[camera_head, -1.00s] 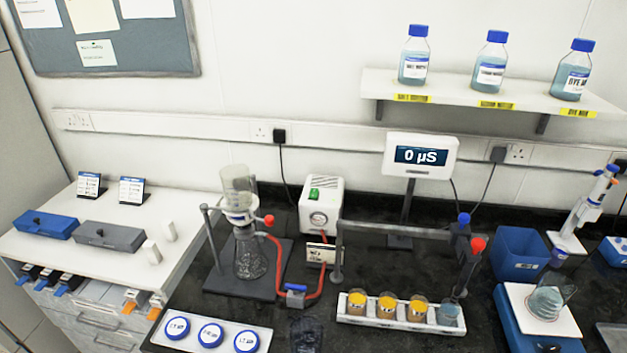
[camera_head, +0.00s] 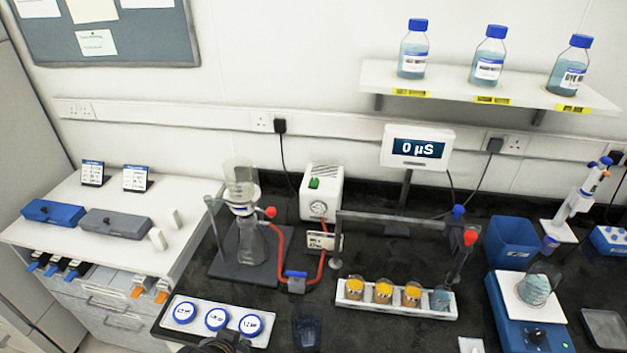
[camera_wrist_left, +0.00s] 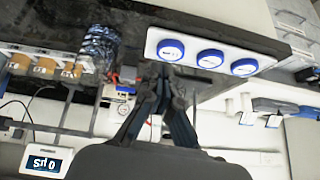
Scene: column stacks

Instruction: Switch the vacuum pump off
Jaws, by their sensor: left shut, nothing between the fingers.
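The vacuum pump (camera_head: 321,196) is a white box at the back of the dark bench in the head view. My left gripper (camera_head: 230,339) just shows at the bottom edge of the head view, by the lidded dishes and well short of the pump. In the left wrist view its fingers (camera_wrist_left: 167,72) are together and empty. The pump is partly hidden there behind the gripper. My right gripper is not seen.
A filter flask (camera_head: 251,240) on a stand is left of the pump. A dish tray (camera_head: 177,327) is near the gripper. A metal rail frame (camera_head: 395,222) and a rack of orange-filled beakers (camera_head: 396,307) are to the right. A small sign (camera_head: 325,241) stands before the pump.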

